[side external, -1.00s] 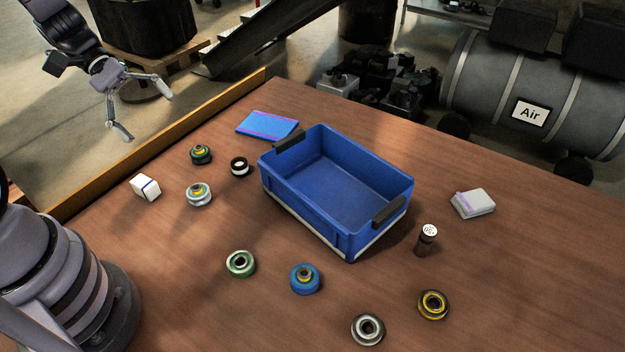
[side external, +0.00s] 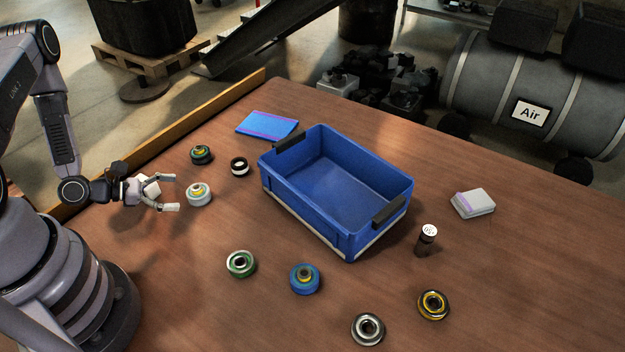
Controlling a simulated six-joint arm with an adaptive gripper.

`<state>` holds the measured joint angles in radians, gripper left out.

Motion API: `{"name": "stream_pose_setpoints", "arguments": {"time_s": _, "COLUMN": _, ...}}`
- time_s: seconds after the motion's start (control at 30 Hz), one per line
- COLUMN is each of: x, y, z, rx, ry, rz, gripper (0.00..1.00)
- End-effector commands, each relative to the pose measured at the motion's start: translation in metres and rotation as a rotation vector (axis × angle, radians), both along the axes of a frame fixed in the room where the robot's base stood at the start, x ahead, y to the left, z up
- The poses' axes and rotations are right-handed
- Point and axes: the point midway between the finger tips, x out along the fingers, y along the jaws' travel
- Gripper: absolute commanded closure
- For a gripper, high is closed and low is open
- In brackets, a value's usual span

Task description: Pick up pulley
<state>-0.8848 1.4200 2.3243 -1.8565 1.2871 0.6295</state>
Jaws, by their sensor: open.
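Several round, ring-like parts that look like pulleys lie on the wooden table. A white-silver one with a yellow centre (side external: 199,194) is nearest my gripper. A dark green one (side external: 201,154) and a small black-and-white ring (side external: 240,166) lie behind it. A green-silver one (side external: 241,264), a blue one (side external: 305,279), a silver one (side external: 367,329) and a black-and-yellow one (side external: 433,304) lie nearer the front. My gripper (side external: 172,193) is open, its fingers pointing right, just left of the white-silver pulley. I cannot tell whether it touches it.
An empty blue bin (side external: 345,205) stands mid-table. A dark cylinder with a white top (side external: 427,241) stands right of it. A blue packet (side external: 267,125) and a grey-white pack (side external: 473,203) lie on the table. A wooden ledge (side external: 165,148) runs along the left edge.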

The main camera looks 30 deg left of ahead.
Motion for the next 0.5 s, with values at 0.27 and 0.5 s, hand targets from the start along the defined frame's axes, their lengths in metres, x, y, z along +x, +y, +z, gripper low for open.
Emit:
{"name": "stream_pose_setpoints", "arguments": {"time_s": 0.27, "x": 0.031, "y": -0.023, "z": -0.015, "rx": -0.001, "ry": -0.001, "rz": -0.008, "gripper": 0.12}}
{"name": "stream_pose_setpoints", "arguments": {"time_s": 0.5, "x": 0.041, "y": -0.030, "z": -0.020, "rx": -0.002, "ry": -0.001, "rz": -0.002, "gripper": 0.12}}
